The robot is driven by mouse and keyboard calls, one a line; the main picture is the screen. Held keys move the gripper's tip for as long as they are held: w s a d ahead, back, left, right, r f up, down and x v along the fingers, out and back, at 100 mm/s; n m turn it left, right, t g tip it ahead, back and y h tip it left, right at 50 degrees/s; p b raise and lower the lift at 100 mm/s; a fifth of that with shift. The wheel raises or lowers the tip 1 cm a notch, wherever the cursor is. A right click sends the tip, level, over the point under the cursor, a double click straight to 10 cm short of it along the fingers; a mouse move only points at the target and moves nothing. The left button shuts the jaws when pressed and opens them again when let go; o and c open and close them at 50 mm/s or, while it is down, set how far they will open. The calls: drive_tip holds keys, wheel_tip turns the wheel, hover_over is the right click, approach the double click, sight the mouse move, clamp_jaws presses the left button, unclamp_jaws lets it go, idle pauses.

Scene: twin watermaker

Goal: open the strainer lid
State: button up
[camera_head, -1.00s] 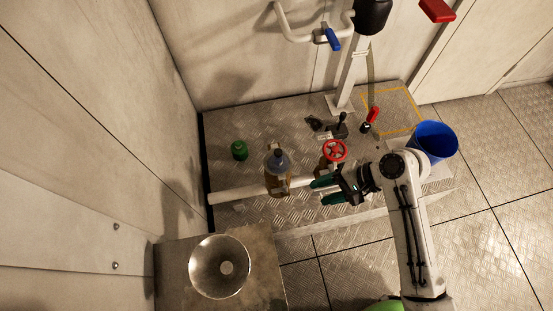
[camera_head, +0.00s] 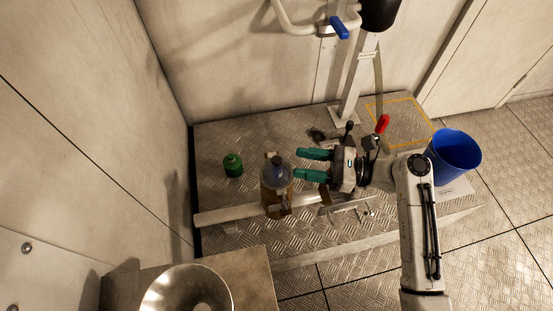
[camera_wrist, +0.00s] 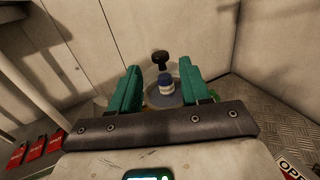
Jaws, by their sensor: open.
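The strainer (camera_head: 277,180) stands on the white pipe, a brass-coloured body with a grey-blue round lid (camera_head: 278,161) on top. My gripper (camera_head: 305,165) has green fingers. It is open, pointing left at the strainer from its right side, with the fingertips short of the lid and apparently empty. It also shows in the wrist view (camera_wrist: 160,80). The red handwheel is hidden behind my gripper and wrist.
A green jar (camera_head: 233,165) stands left of the strainer. The white pipe (camera_head: 235,213) runs along the platform. A metal bowl (camera_head: 187,292) sits in the counter at front left.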

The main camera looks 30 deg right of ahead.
sight(282, 160)
drive_tip(key=b+x, duration=0.1)
drive_tip(key=x, duration=0.6)
drive_tip(key=shift+c, duration=0.2)
clamp_jaws()
idle(0.4)
